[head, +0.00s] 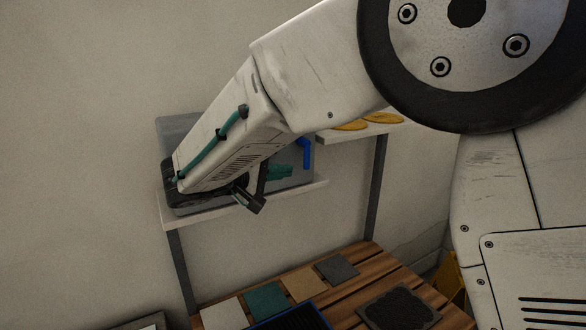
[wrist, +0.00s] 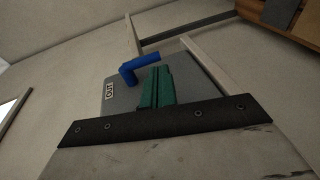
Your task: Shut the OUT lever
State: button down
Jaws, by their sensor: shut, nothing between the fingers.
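The OUT lever is a blue, elbow-shaped handle (wrist: 131,66) on the face of a grey box (wrist: 205,88). A white label reading OUT (wrist: 110,88) is beside it in the wrist view. In the head view the lever (head: 305,153) shows at the right end of the grey box (head: 178,126), which sits on a shelf. My gripper has green fingers (wrist: 157,86), pressed together and empty. In the head view it (head: 281,171) is in front of the box, left of and below the lever. I cannot tell whether it touches the lever. My arm hides much of the box.
The white shelf (head: 320,184) stands on grey posts above a slatted wooden table (head: 375,262). Coloured square mats (head: 265,300) and a dark textured pad (head: 398,307) lie on the table. A higher shelf at right holds yellow pieces (head: 383,118). The wall is behind.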

jog(key=f+v, duration=0.2)
jog(key=v, duration=0.8)
jog(key=shift+a, duration=0.25)
jog(key=shift+f, duration=0.1)
jog(key=s+d+f+n+g+y, duration=0.1)
jog(key=s+d+f+g+y, duration=0.1)
jog(key=s+d+f+g, duration=0.3)
jog(key=s+d+f+n+g+y, duration=0.15)
jog(key=s+d, duration=0.25)
jog(key=d, duration=0.4)
jog(key=s+d+r+m+g+y, duration=0.1)
jog(key=s+d+m+y, duration=0.8)
jog(key=s+d, duration=0.9)
jog(key=shift+s+d+r, duration=0.2)
jog(key=shift+d+r, duration=0.4)
jog(key=shift+r, duration=0.1)
